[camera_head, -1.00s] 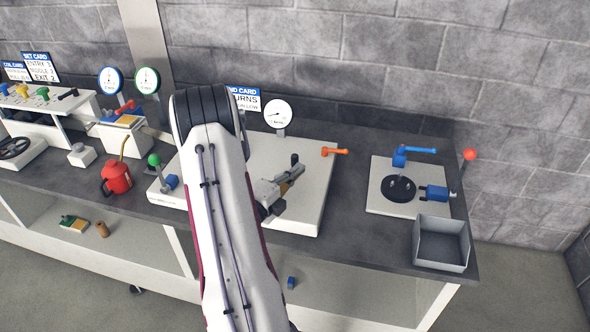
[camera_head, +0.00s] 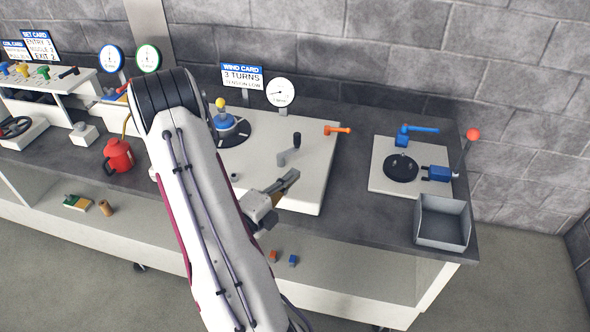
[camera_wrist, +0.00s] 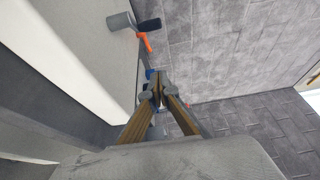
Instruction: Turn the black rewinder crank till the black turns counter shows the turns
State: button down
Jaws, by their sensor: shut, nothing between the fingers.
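The crank (camera_head: 284,157), a grey arm with a black upright handle (camera_head: 296,141), stands on the white base plate (camera_head: 312,190). In the wrist view the black handle (camera_wrist: 149,25) is near the top, beside a grey cylindrical part. My gripper (camera_head: 291,176) is shut and empty in front of the crank, apart from it; its fingertips also show in the wrist view (camera_wrist: 158,91). The wind card (camera_head: 242,77) reads 3 TURNS. I cannot make out the black turns counter; my arm hides part of the plate.
An orange lever (camera_head: 338,130) is at the plate's back right corner, near a round white gauge (camera_head: 281,92). A yellow-knobbed blue part (camera_head: 224,120) stands behind my arm. A grey bin (camera_head: 442,222) is at the right.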

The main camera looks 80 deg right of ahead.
jog(key=shift+w+a, duration=0.1)
jog(key=shift+a, duration=0.6)
